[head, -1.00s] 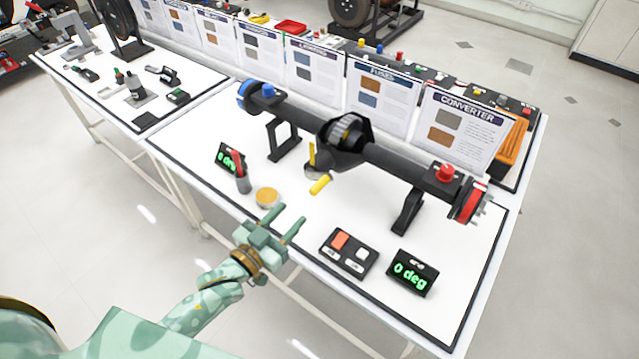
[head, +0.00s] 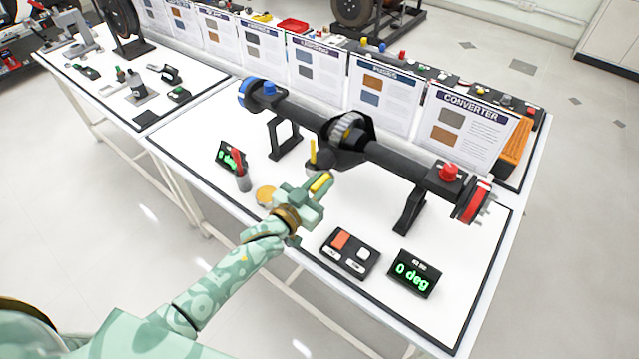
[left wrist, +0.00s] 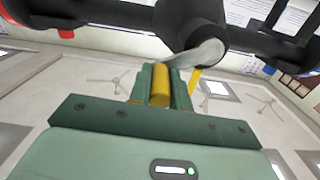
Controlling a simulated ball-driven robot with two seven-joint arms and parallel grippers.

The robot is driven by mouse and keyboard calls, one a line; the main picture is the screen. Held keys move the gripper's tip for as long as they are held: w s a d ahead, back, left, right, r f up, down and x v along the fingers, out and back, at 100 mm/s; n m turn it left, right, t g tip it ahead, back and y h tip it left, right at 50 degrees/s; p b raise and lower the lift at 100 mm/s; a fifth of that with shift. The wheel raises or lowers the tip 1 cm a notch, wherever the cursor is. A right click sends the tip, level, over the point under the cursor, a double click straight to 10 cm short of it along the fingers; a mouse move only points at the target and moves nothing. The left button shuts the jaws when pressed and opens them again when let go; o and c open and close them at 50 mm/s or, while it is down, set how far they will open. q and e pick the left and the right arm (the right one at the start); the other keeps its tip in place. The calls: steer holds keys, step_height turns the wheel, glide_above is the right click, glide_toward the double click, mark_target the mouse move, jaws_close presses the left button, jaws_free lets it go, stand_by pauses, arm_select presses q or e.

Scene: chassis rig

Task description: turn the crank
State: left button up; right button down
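The crank has a yellow handle (head: 321,182) and a grey arm, partly hidden, at the middle of the dark axle housing (head: 385,158). The handle also shows in the left wrist view (left wrist: 160,88), and so does the grey crank arm (left wrist: 200,54). My left gripper (head: 322,183) is at the handle, with one green finger on each side. In the left wrist view the fingers lie close against the handle and appear closed on it. My right gripper is in neither view.
A display reading 0 deg (head: 414,273) and a switch box (head: 350,252) stand at the front right. A round tan disc (head: 267,195), a red-topped cylinder (head: 241,178) and another display (head: 230,156) are left of my gripper. Information boards (head: 384,92) line the back.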

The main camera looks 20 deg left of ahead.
mark_target(313, 174)
arm_select(q)
jaws_close()
steer(key=shift+r, duration=0.1)
steer(key=shift+w+a+r+n+p, duration=0.15)
steer(key=shift+a+r+n+p, duration=0.15)
steer(key=shift+r+n+p, duration=0.6)
steer(key=shift+w+a+r+n+p, duration=0.25)
steer(key=shift+a+n+p, duration=0.45)
steer(key=shift+n, duration=0.75)
steer(key=shift+w+a+r+n+p, duration=0.2)
steer(key=shift+a+n+p, duration=0.45)
steer(key=shift+n, duration=0.75)
steer(key=shift+w+a+r+n+p, duration=0.25)
steer(key=shift+a+n+p, duration=0.45)
steer(key=shift+n, duration=0.75)
steer(key=shift+f, duration=0.1)
